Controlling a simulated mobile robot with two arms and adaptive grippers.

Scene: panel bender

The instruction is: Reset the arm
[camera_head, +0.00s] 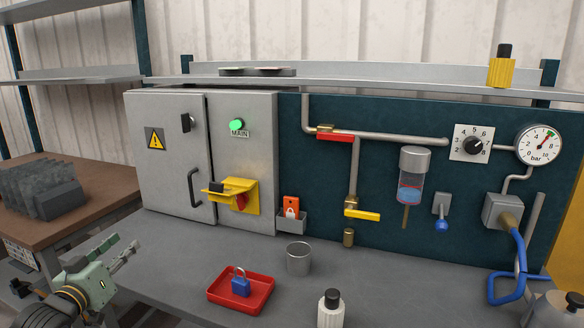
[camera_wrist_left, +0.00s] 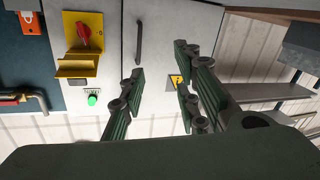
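My left gripper (camera_head: 122,249) is at the lower left of the head view, in front of the grey cabinet (camera_head: 168,180) and apart from it. Its two fingers stand apart with nothing between them. In the left wrist view, which shows the scene upside down, the spread fingers of the left gripper (camera_wrist_left: 160,65) have the pale cabinet door (camera_wrist_left: 160,30) behind them. My right gripper is not in view.
The grey bench (camera_head: 200,250) holds a red tray (camera_head: 262,297) with a blue padlock (camera_head: 241,286), a metal cup (camera_head: 299,258) and a white bottle (camera_head: 331,312). A brown table (camera_head: 105,190) with dark parts (camera_head: 40,190) stands left. A blue hose (camera_head: 519,260) hangs right.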

